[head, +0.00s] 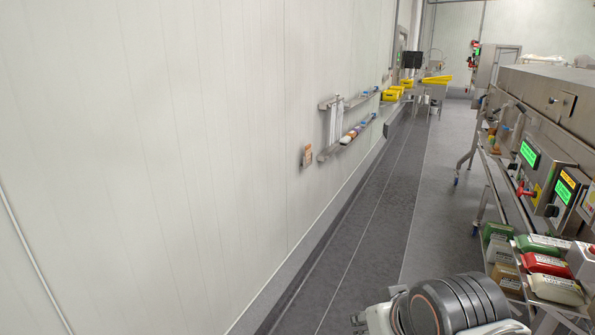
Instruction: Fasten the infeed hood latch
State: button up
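The long stainless steel machine with a hood (530,88) runs along the right side of the head view and is cut off by the right edge. A small dark fitting (552,99) and a small plate (567,105) sit on the hood's side. I cannot tell whether either is the infeed hood latch, or whether it is fastened. Part of my arm, with dark rounded segments, shows at the bottom right. My gripper's fingers are not in view.
Green-lit control boxes (530,153) stick out from the machine. A lower shelf holds green, red and white packs (547,263). Wall shelves (345,145) hold small items. Yellow trays (392,94) stand farther back. The grey floor aisle (390,200) between wall and machine is clear.

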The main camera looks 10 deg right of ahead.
aim_at(519, 106)
jog(key=i+l+z, duration=0.1)
jog(key=i+z, duration=0.15)
jog(key=i, duration=0.3)
jog(key=i+z, duration=0.25)
jog(key=i, duration=0.3)
jog(key=i+j+z, duration=0.3)
jog(key=i, duration=0.2)
jog(key=i+j+z, duration=0.25)
jog(key=i, duration=0.3)
jog(key=l, duration=0.1)
